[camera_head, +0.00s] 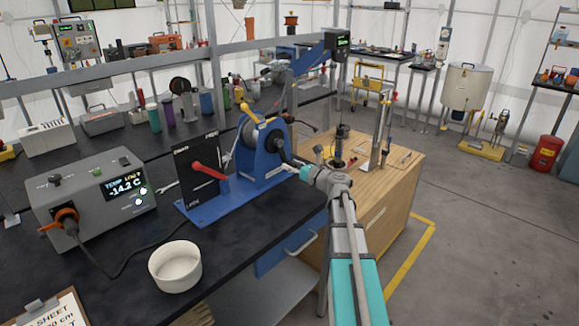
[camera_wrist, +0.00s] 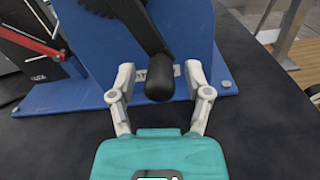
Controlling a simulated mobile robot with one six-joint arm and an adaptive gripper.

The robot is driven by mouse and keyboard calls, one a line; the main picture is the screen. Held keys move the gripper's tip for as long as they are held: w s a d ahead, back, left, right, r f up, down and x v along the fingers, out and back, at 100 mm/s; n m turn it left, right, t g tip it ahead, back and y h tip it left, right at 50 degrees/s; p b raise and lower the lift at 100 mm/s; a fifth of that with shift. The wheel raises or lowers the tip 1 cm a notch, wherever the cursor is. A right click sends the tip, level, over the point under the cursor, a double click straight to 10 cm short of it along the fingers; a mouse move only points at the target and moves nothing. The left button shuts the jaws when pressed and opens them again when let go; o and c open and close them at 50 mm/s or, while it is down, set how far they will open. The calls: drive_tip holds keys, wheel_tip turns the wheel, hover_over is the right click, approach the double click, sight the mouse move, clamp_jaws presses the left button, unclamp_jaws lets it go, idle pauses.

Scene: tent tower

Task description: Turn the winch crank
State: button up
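The winch (camera_head: 262,165) is a blue bracketed unit with a drum, bolted on a blue base on the black workbench. Its black winch crank (camera_head: 284,151) is on the side facing my arm. In the wrist view the crank arm (camera_wrist: 146,30) slants down to a black rounded handle (camera_wrist: 160,82). My gripper (camera_wrist: 159,76) is open, with one finger on each side of the handle and a visible gap at both sides. In the head view my gripper (camera_head: 305,171) is small and partly hides the handle end.
A red lever (camera_head: 208,170) on a black panel stands left of the winch. A grey temperature box (camera_head: 90,195) and a white bowl (camera_head: 175,267) are on the bench. A wooden cabinet (camera_head: 385,185) stands behind my arm.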

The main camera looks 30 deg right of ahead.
idle(0.3)
drive_tip(key=shift+s, duration=0.1)
drive_tip(key=shift+v, duration=5.9)
drive_tip(key=shift+d, duration=0.1)
